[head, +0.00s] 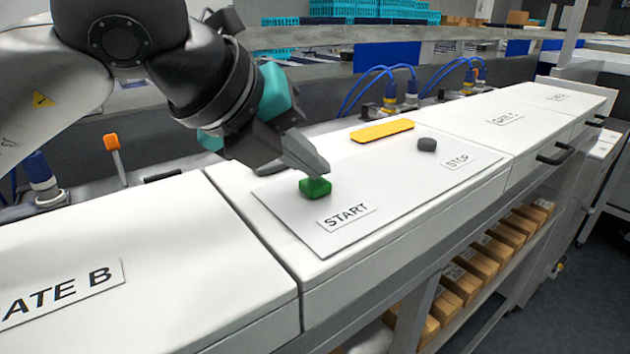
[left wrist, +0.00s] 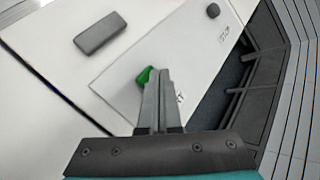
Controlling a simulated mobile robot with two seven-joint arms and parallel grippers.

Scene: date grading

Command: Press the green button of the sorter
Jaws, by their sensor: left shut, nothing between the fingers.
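The green button (head: 315,188) sits on a light panel beside the START label (head: 346,215). My left gripper (head: 318,170) comes in from the left with its fingers shut and empty. Its fingertips are right at the top of the green button in the head view. I cannot tell whether they touch or press it. In the left wrist view the green button (left wrist: 145,77) shows just left of the shut fingertips (left wrist: 158,72), partly hidden by them. My right gripper is not in view.
A dark round button (head: 427,144) stands by the STOP label (head: 457,161). A yellow bar (head: 382,131) lies behind the buttons. An orange-topped lever (head: 112,143) rises at the left. Cardboard boxes (head: 480,264) fill a shelf below. The panel's front part is clear.

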